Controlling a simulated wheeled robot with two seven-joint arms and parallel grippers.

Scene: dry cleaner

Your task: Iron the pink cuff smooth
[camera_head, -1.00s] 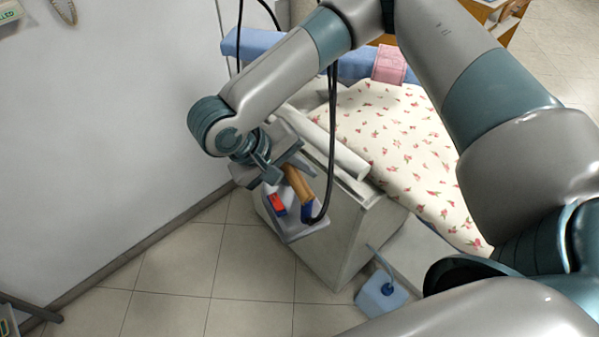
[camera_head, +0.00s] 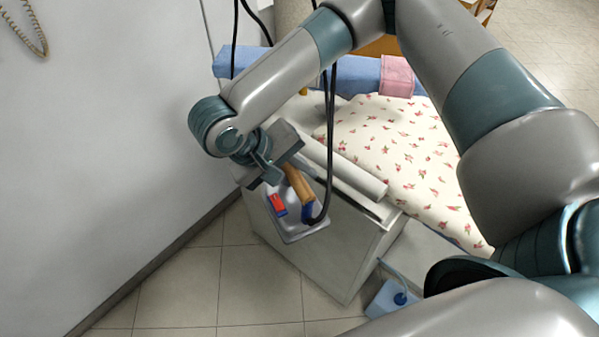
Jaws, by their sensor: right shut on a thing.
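The pink cuff (camera_head: 397,76) lies around a long blue padded sleeve board (camera_head: 355,76) at the top of the view. From here I cannot tell how wrinkled it is. My right gripper (camera_head: 279,166) is shut on the iron's wooden handle (camera_head: 298,184). The iron has a silver body (camera_head: 296,229), a red part and a blue handle end, with a black cord rising from it. It is held in front of the white cabinet, to the left of and nearer me than the cuff. My left gripper is not in view.
A plain wall (camera_head: 95,150) closes off the left.

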